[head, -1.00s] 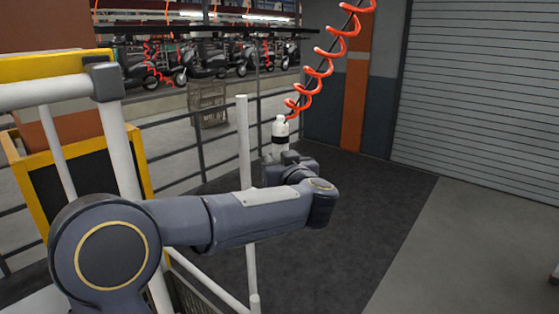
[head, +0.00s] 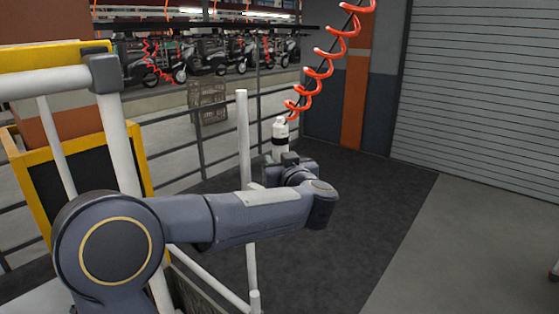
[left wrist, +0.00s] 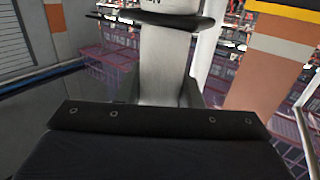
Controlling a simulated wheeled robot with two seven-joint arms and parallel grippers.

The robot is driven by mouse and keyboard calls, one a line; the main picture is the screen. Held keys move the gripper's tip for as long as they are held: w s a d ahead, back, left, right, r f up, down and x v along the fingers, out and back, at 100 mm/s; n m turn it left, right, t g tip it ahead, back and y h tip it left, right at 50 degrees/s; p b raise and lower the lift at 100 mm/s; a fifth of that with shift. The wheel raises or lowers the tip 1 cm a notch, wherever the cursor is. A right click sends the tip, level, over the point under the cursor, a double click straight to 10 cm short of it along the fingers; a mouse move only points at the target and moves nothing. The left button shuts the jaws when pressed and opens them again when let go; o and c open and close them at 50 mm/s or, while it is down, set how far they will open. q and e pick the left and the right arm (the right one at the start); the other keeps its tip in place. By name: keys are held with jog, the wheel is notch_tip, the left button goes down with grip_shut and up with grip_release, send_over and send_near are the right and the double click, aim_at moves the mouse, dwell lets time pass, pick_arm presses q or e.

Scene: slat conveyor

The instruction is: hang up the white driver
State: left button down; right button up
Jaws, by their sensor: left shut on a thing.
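The white driver (head: 280,127) is upright, with a black band around its body, at the lower end of a red coiled hose (head: 318,70) in the head view. My left gripper (head: 282,159) is shut on the driver's lower part; its fingers are partly hidden by my wrist. In the left wrist view the driver (left wrist: 168,60) stands pale between the fingers, with a dark collar across it; its top is cut off by the frame. My right gripper is not in view. No hook or holder for the driver is clearly seen.
A white upright post (head: 244,150) stands just left of the driver. A white pipe frame and a yellow-edged black panel (head: 70,190) are at the left. A dark rail (head: 200,25) runs overhead. Railings and a crate (head: 207,102) are behind; floor to the right is clear.

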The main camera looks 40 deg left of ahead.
pick_arm(q)
jog(key=shift+f+b, duration=0.4)
jog(key=shift+f, duration=0.55)
jog(key=shift+p, duration=0.4)
dwell(0.6)
jog(key=shift+f, duration=0.3)
dwell(0.8)
jog(key=c, duration=0.9)
grip_release()
jog(key=shift+d+f, duration=0.1)
jog(key=shift+f, duration=0.05)
jog(key=b+v, duration=0.1)
jog(key=v, duration=0.6)
jog(key=shift+s+d, duration=0.25)
jog(key=shift+s, duration=0.05)
